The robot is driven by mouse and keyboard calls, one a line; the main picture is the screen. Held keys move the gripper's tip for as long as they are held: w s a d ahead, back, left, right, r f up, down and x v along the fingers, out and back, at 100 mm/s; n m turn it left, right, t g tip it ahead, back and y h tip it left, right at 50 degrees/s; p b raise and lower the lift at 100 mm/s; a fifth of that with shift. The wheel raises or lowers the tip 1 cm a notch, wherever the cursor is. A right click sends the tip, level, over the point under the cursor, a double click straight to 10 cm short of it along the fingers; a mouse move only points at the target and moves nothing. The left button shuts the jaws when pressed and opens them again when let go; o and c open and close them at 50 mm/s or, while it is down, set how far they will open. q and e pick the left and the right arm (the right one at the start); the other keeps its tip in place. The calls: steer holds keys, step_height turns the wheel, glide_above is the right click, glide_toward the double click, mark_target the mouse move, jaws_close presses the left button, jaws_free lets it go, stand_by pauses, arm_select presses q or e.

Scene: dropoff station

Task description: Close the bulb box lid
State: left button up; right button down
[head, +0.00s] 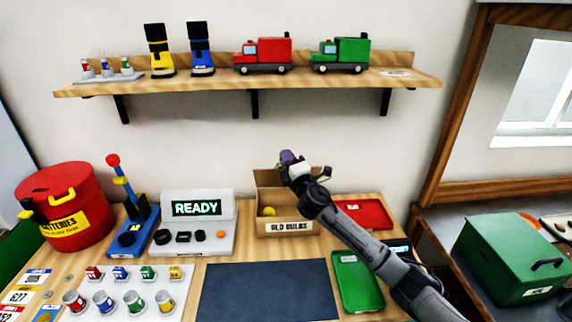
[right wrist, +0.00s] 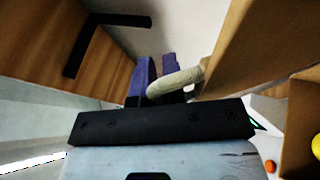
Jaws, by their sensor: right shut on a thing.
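The bulb box (head: 288,227) is a cardboard box labelled "OLD BULBS" at the back of the workbench. Its lid (head: 267,178) stands raised at the back, so the box is open. A yellow bulb (head: 269,211) shows inside. My right gripper (head: 288,157) is above the box at the raised lid, and my arm hides the box's right part. In the right wrist view, the purple fingers (right wrist: 158,75) are shut on a pale curved handle (right wrist: 176,82) beside the cardboard lid (right wrist: 262,45). My left gripper is not in view.
A wooden shelf (head: 250,84) with toy trucks and boots is above the bench. A red tray (head: 364,213) and green tray (head: 356,283) lie right of the box. A READY panel (head: 196,208) stands left of it. A dark mat (head: 268,290) is clear in front.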

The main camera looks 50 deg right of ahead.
steer(key=shift+s+a+f+b, duration=0.3)
steer(key=shift+s+a+f, duration=0.15)
steer(key=shift+s+a, duration=0.25)
steer(key=shift+r, duration=0.1)
steer(key=c, duration=1.5)
jaws_free()
steer(key=v, duration=1.3)
steer(key=shift+s+a+f, duration=0.2)
steer(key=shift+s, duration=0.1)
